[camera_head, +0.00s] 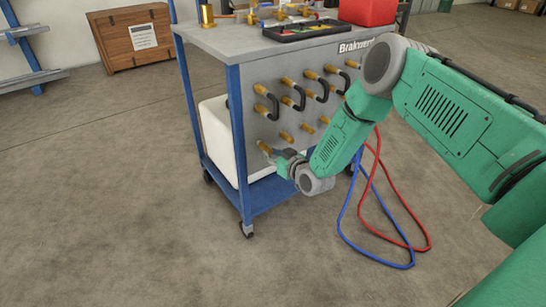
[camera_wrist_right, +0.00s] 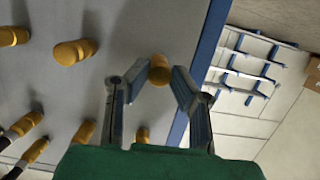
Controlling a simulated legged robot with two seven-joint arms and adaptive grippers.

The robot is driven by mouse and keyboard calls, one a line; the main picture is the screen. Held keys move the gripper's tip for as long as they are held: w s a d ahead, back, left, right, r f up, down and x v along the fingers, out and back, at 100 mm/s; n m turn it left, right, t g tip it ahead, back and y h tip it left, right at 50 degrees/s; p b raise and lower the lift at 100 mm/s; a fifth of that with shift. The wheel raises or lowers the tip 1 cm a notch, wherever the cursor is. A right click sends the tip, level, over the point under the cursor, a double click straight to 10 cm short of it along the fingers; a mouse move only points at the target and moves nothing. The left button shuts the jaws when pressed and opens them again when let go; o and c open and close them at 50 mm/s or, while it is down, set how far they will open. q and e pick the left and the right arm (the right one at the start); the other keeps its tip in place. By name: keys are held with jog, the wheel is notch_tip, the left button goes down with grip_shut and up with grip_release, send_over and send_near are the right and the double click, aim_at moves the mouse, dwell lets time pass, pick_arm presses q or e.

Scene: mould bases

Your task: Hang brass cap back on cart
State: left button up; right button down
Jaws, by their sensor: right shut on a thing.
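The blue-framed cart (camera_head: 238,130) has a grey side panel (camera_head: 259,107) carrying rows of brass-coloured caps or fittings, some with black hose loops. My right gripper (camera_head: 272,155) is at the lower left of this panel. It is shut on a brass cap (camera_wrist_right: 159,70), which sits between the fingertips in the right wrist view. The same cap shows at the panel's lower left corner in the head view (camera_head: 265,147). I cannot tell whether the cap touches the panel. My left gripper is not in view.
Other brass caps (camera_wrist_right: 75,51) stick out beside the gripper. Blue and red hoses (camera_head: 345,215) hang to the floor at right. A white container (camera_head: 215,135) stands on the cart's lower shelf. A red box (camera_head: 368,11) and black tray (camera_head: 305,30) are on top.

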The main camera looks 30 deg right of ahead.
jog(key=shift+w, duration=0.5)
dwell(0.3)
jog(key=c, duration=0.9)
grip_release()
jog(key=shift+s+r+p, duration=0.25)
jog(key=shift+s+p, duration=0.1)
jog(key=shift+s, duration=0.25)
jog(key=p+v, duration=0.4)
jog(key=v, duration=0.1)
jog(key=shift+s, duration=0.4)
